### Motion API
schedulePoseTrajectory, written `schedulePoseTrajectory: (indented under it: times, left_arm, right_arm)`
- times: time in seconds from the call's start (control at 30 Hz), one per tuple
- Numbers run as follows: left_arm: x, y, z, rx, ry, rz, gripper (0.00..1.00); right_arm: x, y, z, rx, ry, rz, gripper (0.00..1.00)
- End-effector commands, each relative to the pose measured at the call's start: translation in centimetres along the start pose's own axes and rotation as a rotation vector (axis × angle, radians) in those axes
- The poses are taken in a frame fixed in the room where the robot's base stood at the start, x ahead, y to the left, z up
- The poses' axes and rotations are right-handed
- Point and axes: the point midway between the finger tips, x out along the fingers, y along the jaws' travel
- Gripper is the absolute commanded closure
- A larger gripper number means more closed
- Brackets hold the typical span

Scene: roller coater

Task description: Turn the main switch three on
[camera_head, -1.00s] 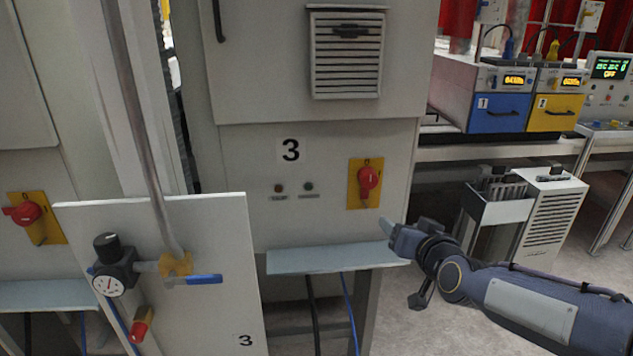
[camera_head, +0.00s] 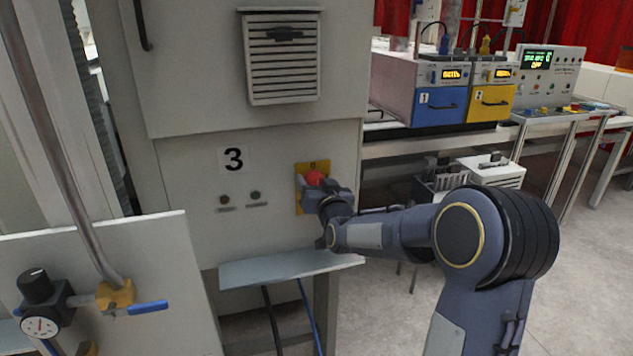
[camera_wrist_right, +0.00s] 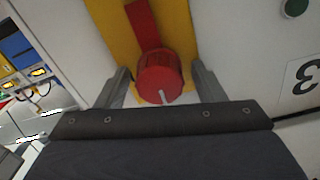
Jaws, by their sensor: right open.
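The main switch three is a red rotary knob (camera_head: 314,178) on a yellow plate (camera_head: 299,198), on the cabinet panel marked 3. In the head view my right gripper (camera_head: 312,195) is at the knob and hides its lower part. In the right wrist view the red knob (camera_wrist_right: 160,77), with a white mark on its rim, sits between the two open fingers of my right gripper (camera_wrist_right: 160,88). The fingers stand on either side of the knob, with small gaps visible. My left gripper is not in view.
A light blue shelf (camera_head: 290,268) juts out below the switch. A panel with a gauge (camera_head: 40,326) and a blue-handled valve (camera_head: 148,307) stands at the lower left. Blue (camera_head: 440,104) and yellow (camera_head: 490,103) units sit on a bench at the right.

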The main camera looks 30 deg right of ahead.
Motion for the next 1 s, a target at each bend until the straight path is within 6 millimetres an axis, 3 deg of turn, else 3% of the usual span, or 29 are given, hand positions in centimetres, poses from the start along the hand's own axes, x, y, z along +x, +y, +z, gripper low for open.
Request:
schedulePoseTrajectory:
  times: [0.2,0.53,0.77,1.0]
  left_arm:
    - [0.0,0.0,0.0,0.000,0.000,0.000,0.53]
    - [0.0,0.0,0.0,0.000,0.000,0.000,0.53]
    - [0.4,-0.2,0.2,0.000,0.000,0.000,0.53]
    - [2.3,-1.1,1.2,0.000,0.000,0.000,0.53]
  right_arm:
    - [0.0,0.0,0.0,0.000,-0.001,0.000,0.37]
    - [0.0,0.0,0.0,0.000,-0.001,0.000,0.81]
    - [0.0,0.1,0.2,0.014,0.000,0.000,0.82]
    - [0.0,0.2,0.5,0.114,0.002,0.000,0.82]
